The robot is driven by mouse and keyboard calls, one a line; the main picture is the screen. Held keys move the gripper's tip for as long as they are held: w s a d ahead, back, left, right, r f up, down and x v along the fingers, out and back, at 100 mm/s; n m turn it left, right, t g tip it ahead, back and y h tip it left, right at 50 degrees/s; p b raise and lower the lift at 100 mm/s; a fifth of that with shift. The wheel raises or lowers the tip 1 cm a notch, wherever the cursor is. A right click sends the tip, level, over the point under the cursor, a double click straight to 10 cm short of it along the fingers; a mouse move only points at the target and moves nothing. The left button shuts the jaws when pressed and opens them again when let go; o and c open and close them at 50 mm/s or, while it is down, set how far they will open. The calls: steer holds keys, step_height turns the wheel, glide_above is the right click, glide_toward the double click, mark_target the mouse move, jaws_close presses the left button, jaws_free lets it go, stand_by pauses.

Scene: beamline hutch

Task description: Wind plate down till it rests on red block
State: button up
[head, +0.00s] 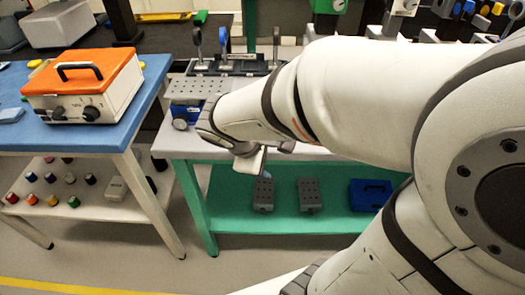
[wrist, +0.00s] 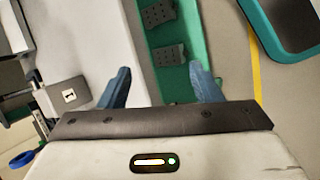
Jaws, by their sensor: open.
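A grey plate with rows of holes (head: 198,87) sits raised on the left end of the grey bench in the head view. A blue body (head: 193,113) shows under it, with a round knob or dial (head: 180,124) at its front left. My arm covers the plate's right side. I cannot make out a red block in either view. My gripper (head: 250,160) hangs near the bench's front edge, to the right of the knob and apart from it. In the wrist view its two blue fingers (wrist: 163,86) are spread, with nothing between them.
A blue-topped table (head: 60,135) at left carries an orange-lidded case (head: 85,85). The green lower shelf (head: 235,215) holds grey blocks and a blue box (head: 370,193). Black hardware with upright posts (head: 235,65) stands behind the plate. A grey block marked 1 (wrist: 68,95) shows in the wrist view.

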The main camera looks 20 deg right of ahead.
steer(key=s+m+y, duration=0.1)
steer(key=m, duration=0.1)
steer(key=s+m+g+y, duration=0.1)
steer(key=s+m, duration=0.1)
steer(key=m, duration=0.1)
steer(key=s+m+y, duration=0.1)
steer(key=s+m, duration=0.1)
steer(key=shift+s+a+f+m+g+y, duration=0.15)
steer(key=shift+m+g+y, duration=0.15)
steer(key=shift+m+y, duration=0.1)
